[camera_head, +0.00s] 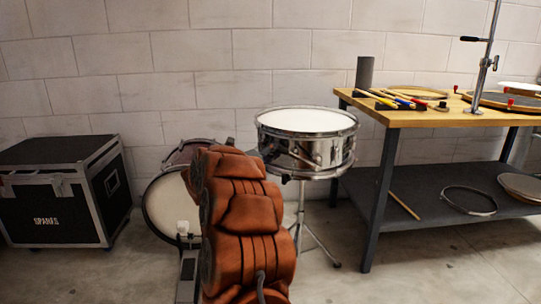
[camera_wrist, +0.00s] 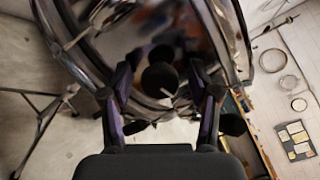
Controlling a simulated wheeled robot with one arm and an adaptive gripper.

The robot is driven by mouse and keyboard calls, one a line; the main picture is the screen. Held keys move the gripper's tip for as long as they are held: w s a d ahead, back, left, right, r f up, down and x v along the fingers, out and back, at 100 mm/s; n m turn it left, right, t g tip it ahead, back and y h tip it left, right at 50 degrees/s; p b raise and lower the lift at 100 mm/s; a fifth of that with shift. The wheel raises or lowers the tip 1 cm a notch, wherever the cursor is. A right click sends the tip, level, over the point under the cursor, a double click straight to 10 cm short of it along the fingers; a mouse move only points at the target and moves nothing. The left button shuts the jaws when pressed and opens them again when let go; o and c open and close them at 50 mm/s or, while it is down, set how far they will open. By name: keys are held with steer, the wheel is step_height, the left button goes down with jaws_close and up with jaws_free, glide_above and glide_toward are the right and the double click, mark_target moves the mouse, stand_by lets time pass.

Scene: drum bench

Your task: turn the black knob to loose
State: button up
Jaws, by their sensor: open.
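The black knob (camera_wrist: 160,77) is a dark round disc in the wrist view, with a small pale mark at its lower edge. It sits at the side of the chrome snare drum (camera_wrist: 238,45), which also shows on its stand in the head view (camera_head: 300,155). My gripper (camera_wrist: 160,88) is open, with one finger on each side of the knob in the picture. Gaps show between the fingers and the knob. I cannot tell how far the fingertips are from it in depth. In the head view my orange-covered arm hides my gripper and the knob.
A workbench (camera_head: 440,117) with sticks and hoops stands at the right. A black case (camera_head: 60,195) stands at the left. A bass drum (camera_head: 160,208) is partly behind my arm. Tripod legs (camera_head: 318,240) spread below the snare. Floor at the front right is clear.

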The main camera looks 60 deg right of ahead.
steer(key=c, duration=1.2)
steer(key=shift+o, duration=0.2)
steer(key=shift+p, duration=0.35)
